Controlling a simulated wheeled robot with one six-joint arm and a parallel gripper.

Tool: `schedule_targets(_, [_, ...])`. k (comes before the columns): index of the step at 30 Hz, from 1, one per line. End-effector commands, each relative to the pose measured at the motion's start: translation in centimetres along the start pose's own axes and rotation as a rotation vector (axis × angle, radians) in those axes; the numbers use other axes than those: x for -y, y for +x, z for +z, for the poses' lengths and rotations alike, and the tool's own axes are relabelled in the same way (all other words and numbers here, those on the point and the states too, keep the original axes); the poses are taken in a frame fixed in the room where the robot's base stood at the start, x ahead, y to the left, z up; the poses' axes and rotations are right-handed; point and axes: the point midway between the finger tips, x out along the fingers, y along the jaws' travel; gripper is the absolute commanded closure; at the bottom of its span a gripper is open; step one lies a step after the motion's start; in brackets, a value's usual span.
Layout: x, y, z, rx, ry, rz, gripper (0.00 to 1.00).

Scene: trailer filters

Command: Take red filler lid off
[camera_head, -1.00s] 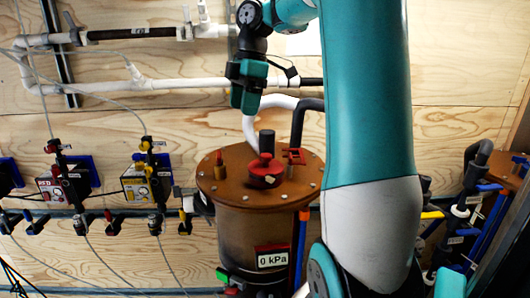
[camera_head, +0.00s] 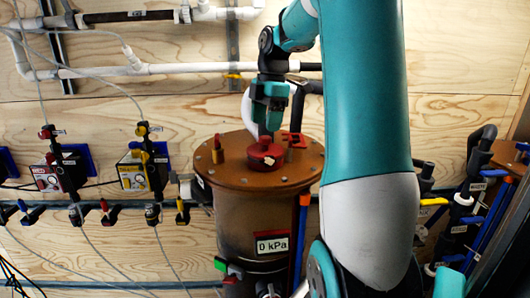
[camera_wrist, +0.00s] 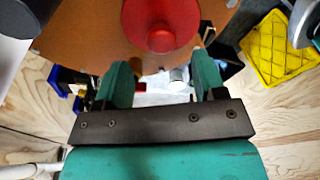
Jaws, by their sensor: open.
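The red filler lid (camera_head: 266,155) sits on the brown round top of the tank (camera_head: 230,172). In the wrist view the red lid (camera_wrist: 160,25) shows as a round disc with a knob, just beyond my fingertips. My gripper (camera_head: 268,122) points down right above the lid in the head view and hides part of it. In the wrist view my gripper (camera_wrist: 163,75) is open, with its two green fingers apart and nothing between them. I cannot tell whether the fingers touch the lid's knob.
White pipes (camera_head: 150,70) run along the wooden wall behind. Several valves and hoses hang at the left. A yellow crate (camera_wrist: 275,48) shows in the wrist view.

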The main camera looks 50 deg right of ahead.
Motion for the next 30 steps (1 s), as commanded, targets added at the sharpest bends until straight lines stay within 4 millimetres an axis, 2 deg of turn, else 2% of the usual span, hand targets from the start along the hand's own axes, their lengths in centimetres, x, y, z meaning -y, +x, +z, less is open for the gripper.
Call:
schedule_targets(10, [0.3, 4.5, 0.3, -0.002, 0.000, -0.004, 0.36])
schedule_targets(18, [0.3, 5.0, 0.4, 0.000, 0.001, -0.001, 0.36])
schedule_targets(20, [0.3, 5.0, 0.4, 0.000, 0.001, -0.001, 0.48])
schedule_targets(25, [0.3, 5.0, 0.4, 0.000, 0.002, -0.001, 0.87])
schedule_targets(30, [0.3, 5.0, 0.4, 0.000, 0.001, -0.001, 0.89])
